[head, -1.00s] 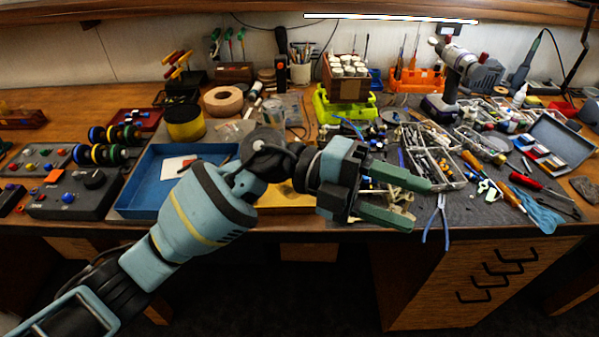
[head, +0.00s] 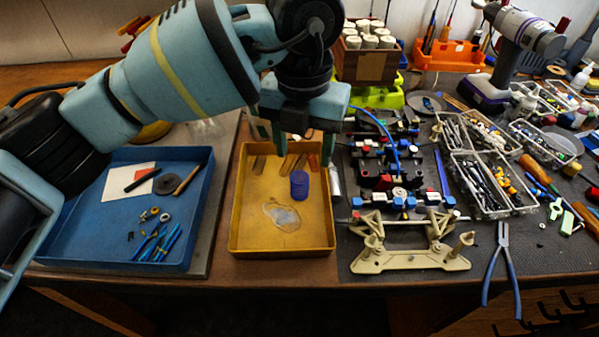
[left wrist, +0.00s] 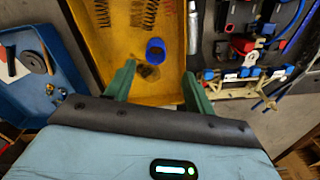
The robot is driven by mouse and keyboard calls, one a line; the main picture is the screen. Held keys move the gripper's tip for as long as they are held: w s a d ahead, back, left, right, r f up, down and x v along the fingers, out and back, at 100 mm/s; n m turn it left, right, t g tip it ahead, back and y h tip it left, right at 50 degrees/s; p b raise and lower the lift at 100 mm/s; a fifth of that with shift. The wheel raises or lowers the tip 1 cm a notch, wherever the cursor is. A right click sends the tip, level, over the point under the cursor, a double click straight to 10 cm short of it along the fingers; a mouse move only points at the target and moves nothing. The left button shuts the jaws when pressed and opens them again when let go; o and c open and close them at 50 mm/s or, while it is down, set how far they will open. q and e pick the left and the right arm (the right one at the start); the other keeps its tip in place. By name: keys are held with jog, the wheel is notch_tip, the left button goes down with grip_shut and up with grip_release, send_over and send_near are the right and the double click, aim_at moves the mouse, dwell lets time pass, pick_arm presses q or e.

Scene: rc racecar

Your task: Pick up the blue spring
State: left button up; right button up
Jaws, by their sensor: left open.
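The blue spring (head: 299,185) stands in the yellow tray (head: 240,225), right of the tray's middle. In the left wrist view the blue spring (left wrist: 155,50) shows from above as a ring, ahead of and between the two green fingers. My left gripper (head: 292,150) is open and empty above the back part of the yellow tray, pointing down, and apart from the spring. Its fingers also show in the left wrist view (left wrist: 158,82). My right gripper is in neither view.
Other springs (head: 285,163) lie at the tray's back and a clear piece (head: 282,215) lies at its front. A blue tray (head: 110,243) with tools stands left. The racecar chassis (head: 390,160) and a beige stand (head: 412,258) are close on the right.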

aim_at(300, 180)
pick_arm(q)
notch_tip(300, 180, down, 2)
jog(key=shift+a+f, duration=0.1)
jog(key=shift+f, duration=0.15)
jog(key=shift+w+f, duration=0.15)
jog(key=shift+f, duration=0.25)
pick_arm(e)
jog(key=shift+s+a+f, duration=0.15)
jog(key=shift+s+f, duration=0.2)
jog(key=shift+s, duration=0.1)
pick_arm(q)
jog(key=f, duration=0.5)
jog(key=shift+a, duration=0.2)
jog(key=c, duration=1)
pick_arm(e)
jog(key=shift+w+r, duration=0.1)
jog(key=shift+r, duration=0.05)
